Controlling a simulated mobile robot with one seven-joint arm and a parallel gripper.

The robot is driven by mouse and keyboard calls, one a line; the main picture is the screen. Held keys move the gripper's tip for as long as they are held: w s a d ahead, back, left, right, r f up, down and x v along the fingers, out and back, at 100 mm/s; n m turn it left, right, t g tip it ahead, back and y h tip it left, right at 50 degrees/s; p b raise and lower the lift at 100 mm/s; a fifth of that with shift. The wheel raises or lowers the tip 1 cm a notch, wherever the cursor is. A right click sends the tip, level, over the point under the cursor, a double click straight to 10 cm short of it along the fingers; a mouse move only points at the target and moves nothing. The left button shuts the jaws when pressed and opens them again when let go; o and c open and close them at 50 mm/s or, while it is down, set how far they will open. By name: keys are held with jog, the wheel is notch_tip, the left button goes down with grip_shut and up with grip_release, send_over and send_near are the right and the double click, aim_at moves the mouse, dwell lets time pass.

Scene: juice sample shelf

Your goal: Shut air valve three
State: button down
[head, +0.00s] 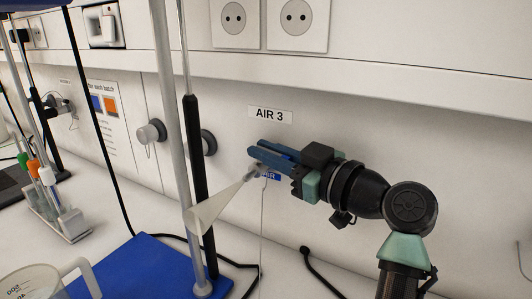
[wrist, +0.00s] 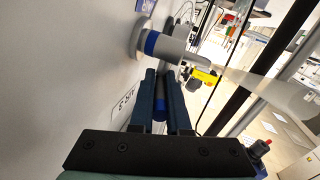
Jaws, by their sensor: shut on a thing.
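Air valve three shows in the wrist view as a grey body (wrist: 178,51) with a blue ring, set on a round wall flange. Its handle (wrist: 159,108), dark with a blue end, lies between my fingers. My gripper (head: 257,148) is shut on this handle, just below the "AIR 3" label (head: 269,115); it also shows in the wrist view (wrist: 161,76). In the head view my fingers hide most of the valve. A small blue "AIR" tag (head: 271,177) shows below them. The handle's exact angle is hard to tell.
A metal stand rod (head: 175,130) and black post (head: 195,160) rise left of my gripper, on a blue base (head: 135,268). A pale tapered piece (head: 215,207) lies between them and the valve. A beaker (head: 35,284) and tube rack (head: 65,220) stand left.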

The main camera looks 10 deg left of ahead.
jog(key=shift+r, duration=0.1)
jog(key=c, duration=0.9)
grip_release()
